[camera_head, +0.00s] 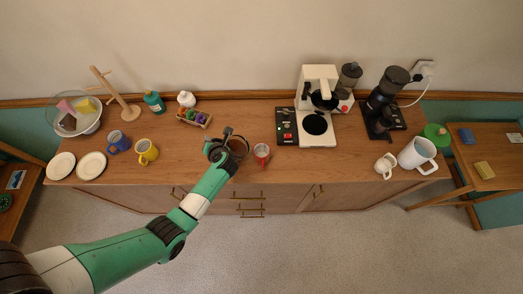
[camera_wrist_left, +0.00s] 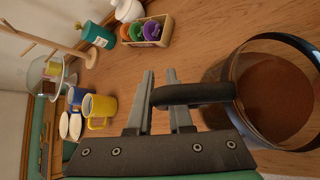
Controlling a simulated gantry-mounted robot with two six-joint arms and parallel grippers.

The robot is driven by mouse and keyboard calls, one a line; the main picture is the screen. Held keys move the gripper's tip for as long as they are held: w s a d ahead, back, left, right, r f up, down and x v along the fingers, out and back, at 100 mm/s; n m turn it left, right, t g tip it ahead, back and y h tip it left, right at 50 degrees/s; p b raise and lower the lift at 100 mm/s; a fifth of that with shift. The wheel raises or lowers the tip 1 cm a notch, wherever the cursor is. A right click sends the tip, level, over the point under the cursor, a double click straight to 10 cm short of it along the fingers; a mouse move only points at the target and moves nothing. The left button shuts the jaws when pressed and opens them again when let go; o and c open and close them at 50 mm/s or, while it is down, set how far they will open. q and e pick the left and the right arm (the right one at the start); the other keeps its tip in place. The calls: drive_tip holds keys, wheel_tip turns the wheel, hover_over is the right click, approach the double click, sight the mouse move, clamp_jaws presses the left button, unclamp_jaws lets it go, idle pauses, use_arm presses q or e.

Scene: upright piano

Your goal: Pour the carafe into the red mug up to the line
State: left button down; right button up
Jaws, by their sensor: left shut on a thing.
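The glass carafe (camera_head: 239,146) with a black handle is beside the red mug (camera_head: 262,153), just to its left, over the front half of the wooden counter. In the left wrist view the carafe (camera_wrist_left: 275,95) has a dark rim band and brown liquid inside. My left gripper (camera_head: 224,143) is shut on its black handle; the fingers (camera_wrist_left: 162,98) show on either side of the handle. The carafe looks about upright; I cannot tell whether it touches the counter. The red mug stands upright; its line and contents are too small to make out. My right gripper is not in view.
A white pitcher (camera_head: 416,153) and a cream mug (camera_head: 385,165) stand front right. Yellow (camera_head: 147,151) and blue mugs (camera_head: 118,142) stand left.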

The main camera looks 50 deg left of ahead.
use_arm(q)
drive_tip(key=shift+m+g+y, duration=0.6)
drive_tip(key=shift+y, duration=0.2)
drive_tip(key=shift+w+d+r, duration=0.25)
drive_tip(key=shift+w+r, duration=0.05)
drive_tip(key=shift+r, duration=0.3)
drive_tip(key=shift+w+d+r, duration=0.3)
drive_tip(key=shift+w+r, duration=0.05)
drive_tip(key=shift+r, duration=0.25)
drive_tip(key=shift+w+d+r, duration=0.25)
drive_tip(key=shift+w+r, duration=0.05)
drive_tip(key=shift+r, duration=0.45)
drive_tip(key=shift+w+d, duration=0.1)
drive_tip(key=shift+w+r+y, duration=0.1)
drive_tip(key=shift+r+y, duration=0.2)
drive_tip(key=shift+w+d+r+m+g+y, duration=0.2)
drive_tip(key=shift+d+r+m+g+y, duration=0.15)
drive_tip(key=shift+r, duration=0.25)
idle(0.9)
